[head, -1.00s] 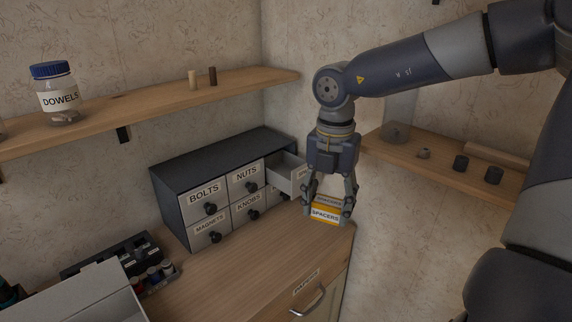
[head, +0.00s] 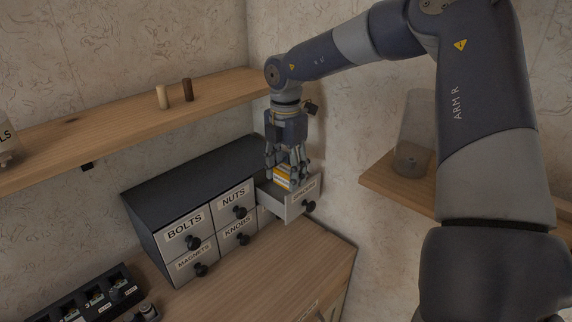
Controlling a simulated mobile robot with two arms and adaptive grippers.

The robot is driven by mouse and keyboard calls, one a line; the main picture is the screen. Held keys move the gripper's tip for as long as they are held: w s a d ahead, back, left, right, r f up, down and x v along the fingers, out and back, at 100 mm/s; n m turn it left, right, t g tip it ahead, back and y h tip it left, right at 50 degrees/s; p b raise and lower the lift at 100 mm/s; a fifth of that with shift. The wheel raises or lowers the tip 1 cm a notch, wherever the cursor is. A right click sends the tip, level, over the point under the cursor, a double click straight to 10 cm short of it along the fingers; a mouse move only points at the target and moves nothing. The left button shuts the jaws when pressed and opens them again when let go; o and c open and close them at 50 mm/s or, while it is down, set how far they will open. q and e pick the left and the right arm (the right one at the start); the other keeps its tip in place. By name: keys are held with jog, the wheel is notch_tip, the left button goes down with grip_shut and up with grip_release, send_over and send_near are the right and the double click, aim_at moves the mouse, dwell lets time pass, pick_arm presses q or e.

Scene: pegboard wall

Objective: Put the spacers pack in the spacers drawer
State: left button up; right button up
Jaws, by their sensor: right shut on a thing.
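The spacers pack (head: 283,179), a small yellow-orange and white box, is held between the fingers of my right gripper (head: 286,172). It is over the opening of a pulled-out top-right drawer (head: 291,203); its lower part is hidden behind the drawer front, and I cannot tell whether it touches the drawer's floor. The label on the drawer front is too small to read surely. The dark cabinet (head: 195,178) stands on the wooden counter. My left gripper is not in view.
A wall shelf (head: 120,116) with two small pegs runs above. A right shelf (head: 385,180) holds a clear jar. The counter (head: 270,275) before the cabinet is clear.

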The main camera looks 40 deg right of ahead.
aim_at(287, 172)
jog(key=w+d+f+p, duration=0.3)
jog(key=w+d+f, duration=0.1)
jog(key=shift+f+p, duration=0.1)
jog(key=shift+p, duration=0.2)
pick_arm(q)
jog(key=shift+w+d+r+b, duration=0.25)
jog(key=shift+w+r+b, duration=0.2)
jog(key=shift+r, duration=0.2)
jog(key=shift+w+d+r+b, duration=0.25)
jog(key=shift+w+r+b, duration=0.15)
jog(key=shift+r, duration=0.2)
pick_arm(e)
jog(key=shift+f, duration=0.5)
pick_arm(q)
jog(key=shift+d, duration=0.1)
pick_arm(e)
jog(key=o, duration=0.8)
